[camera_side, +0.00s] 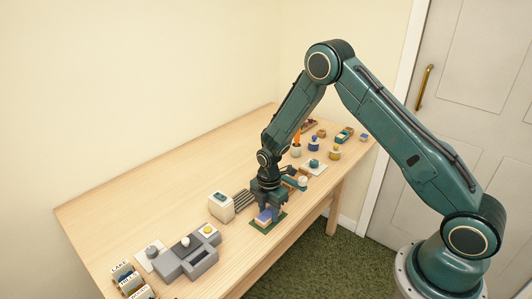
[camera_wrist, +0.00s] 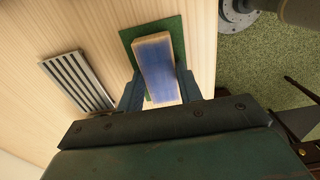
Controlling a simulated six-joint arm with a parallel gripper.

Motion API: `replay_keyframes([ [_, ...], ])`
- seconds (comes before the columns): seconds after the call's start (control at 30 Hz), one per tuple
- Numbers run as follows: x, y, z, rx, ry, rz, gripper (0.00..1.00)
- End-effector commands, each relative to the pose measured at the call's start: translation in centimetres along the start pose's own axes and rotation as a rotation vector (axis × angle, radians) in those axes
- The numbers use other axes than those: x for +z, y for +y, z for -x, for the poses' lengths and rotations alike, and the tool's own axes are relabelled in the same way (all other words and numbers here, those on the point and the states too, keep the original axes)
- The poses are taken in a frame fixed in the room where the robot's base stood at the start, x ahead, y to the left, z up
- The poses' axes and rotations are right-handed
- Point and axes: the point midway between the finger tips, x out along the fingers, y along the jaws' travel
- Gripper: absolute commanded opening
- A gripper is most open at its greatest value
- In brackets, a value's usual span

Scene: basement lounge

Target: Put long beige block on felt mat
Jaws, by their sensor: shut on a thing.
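The long beige block (camera_wrist: 157,70) has beige edges and a blue-tinted face in the wrist view. It also shows in the side view (camera_side: 264,216), low between the fingers. My gripper (camera_wrist: 160,84) is shut on it, with one finger on each long side; the gripper shows in the side view (camera_side: 268,202) too. The green felt mat (camera_wrist: 178,25) lies beneath the block, its border showing around the far end. The mat's edge also shows in the side view (camera_side: 280,219). I cannot tell whether the block touches the mat.
A slatted grey rack (camera_wrist: 78,82) lies left of the mat. A pale box (camera_side: 220,209) and a grey stepped unit (camera_side: 190,258) stand to the left in the side view. Several small items crowd the table's far end. The table's front edge is close to the mat.

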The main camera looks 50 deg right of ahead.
Motion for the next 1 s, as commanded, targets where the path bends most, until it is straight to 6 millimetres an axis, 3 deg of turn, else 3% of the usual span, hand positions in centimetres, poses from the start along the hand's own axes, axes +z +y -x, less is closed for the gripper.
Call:
replay_keyframes([
  [0.03,0.0,0.0,-0.1,-0.001,0.0,0.0,0.1],
  [0.07,0.0,0.0,-0.2,0.0,0.0,0.0,0.37],
  [0.17,0.0,0.0,-0.1,0.0,0.0,0.0,0.57],
  [0.67,0.0,0.0,0.5,0.001,0.0,0.0,0.57],
  [1.0,0.0,0.1,4.1,0.004,0.0,0.0,0.57],
])
